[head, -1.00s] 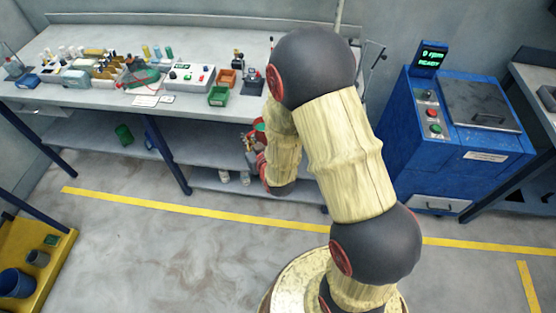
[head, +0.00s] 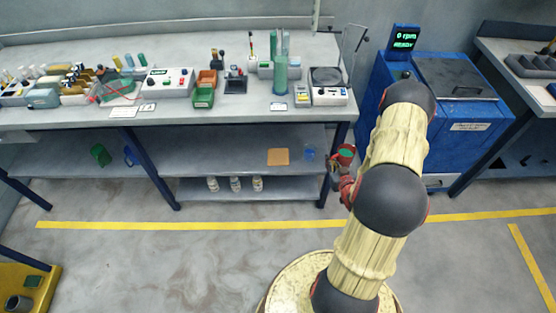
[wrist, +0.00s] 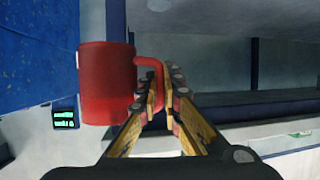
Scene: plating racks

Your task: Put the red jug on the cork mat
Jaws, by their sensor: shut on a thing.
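The red jug (wrist: 105,82) is at the left of the wrist view, its handle between the fingers of my gripper (wrist: 158,88). My gripper is shut on that handle. In the head view the jug (head: 347,151) is small, with a green patch at its top, just beyond the right end of the bench's shelves. My gripper (head: 345,178) is partly hidden there by my arm. The cork mat (head: 278,157) is a flat tan square on the bench's upper under-shelf, left of the jug and apart from it. Its visible top is bare.
A blue item (head: 309,153) lies right of the mat. A bench leg (head: 325,184) stands between mat and jug. The benchtop (head: 225,115) overhangs the shelf. White bottles (head: 235,184) stand on the lower shelf. A blue machine (head: 445,110) is at right.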

